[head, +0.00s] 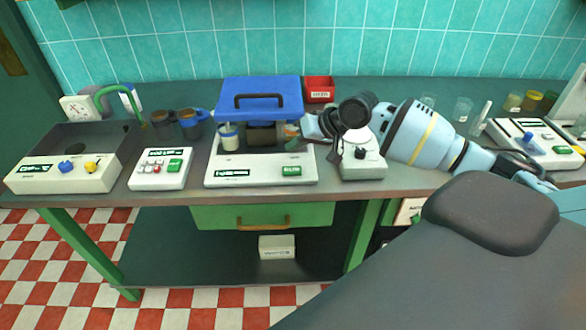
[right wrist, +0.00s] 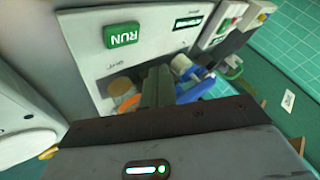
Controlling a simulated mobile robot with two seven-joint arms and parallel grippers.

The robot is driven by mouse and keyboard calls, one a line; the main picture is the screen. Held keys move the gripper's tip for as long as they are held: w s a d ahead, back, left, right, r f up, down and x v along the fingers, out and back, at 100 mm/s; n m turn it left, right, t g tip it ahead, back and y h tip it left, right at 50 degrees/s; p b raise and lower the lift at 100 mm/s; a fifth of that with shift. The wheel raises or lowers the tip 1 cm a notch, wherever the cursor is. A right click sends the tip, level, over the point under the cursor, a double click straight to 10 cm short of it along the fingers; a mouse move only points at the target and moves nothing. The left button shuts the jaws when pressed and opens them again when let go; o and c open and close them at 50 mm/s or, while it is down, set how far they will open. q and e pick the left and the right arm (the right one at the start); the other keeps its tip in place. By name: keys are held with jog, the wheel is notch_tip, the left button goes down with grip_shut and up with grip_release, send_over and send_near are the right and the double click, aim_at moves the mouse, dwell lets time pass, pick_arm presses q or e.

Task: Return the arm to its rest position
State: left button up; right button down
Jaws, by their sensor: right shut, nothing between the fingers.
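My right arm (head: 410,133) is pale blue with a yellow band and reaches in from the right over the bench. Its hand end is beside the right side of the blue-lidded machine (head: 222,172). The fingers are hard to make out in the head view. In the right wrist view my right gripper (right wrist: 158,86) is shut, with its two dark fingers together and nothing between them. The fingers point toward the machine's containers, in front of its white panel with a green RUN button (right wrist: 122,34). My left gripper is not in view.
The blue lid (head: 290,104) is raised above a jar (head: 229,137). A white device (head: 362,168) stands close under the hand. A red bin (head: 319,88) is behind. Glass beakers (head: 462,108) stand near the arm, with another white device (head: 530,150) at right.

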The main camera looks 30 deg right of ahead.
dwell(0.6)
jog(key=s+a+f+n+g, duration=0.2)
jog(key=s+a+f+n, duration=0.1)
jog(key=s+a+f, duration=0.7)
jog(key=s+a+f+n+g, duration=0.2)
jog(key=s+a+f, duration=0.4)
jog(key=s+f, duration=0.45)
jog(key=s+d+r+m+g+h, duration=0.1)
jog(key=s+d+g+h, duration=0.15)
jog(key=s, duration=0.95)
jog(key=s+d+g+h, duration=0.1)
jog(key=s+h, duration=0.2)
jog(key=s, duration=0.9)
jog(key=w+a+f+t+y, duration=0.2)
jog(key=w+f+t, duration=0.5)
jog(key=f+t, duration=0.1)
jog(key=shift+a+f+t+p, duration=0.3)
jog(key=shift+a+t+p, duration=0.05)
jog(key=shift+a+p, duration=0.1)
jog(key=shift+w, duration=0.1)
dwell(0.7)
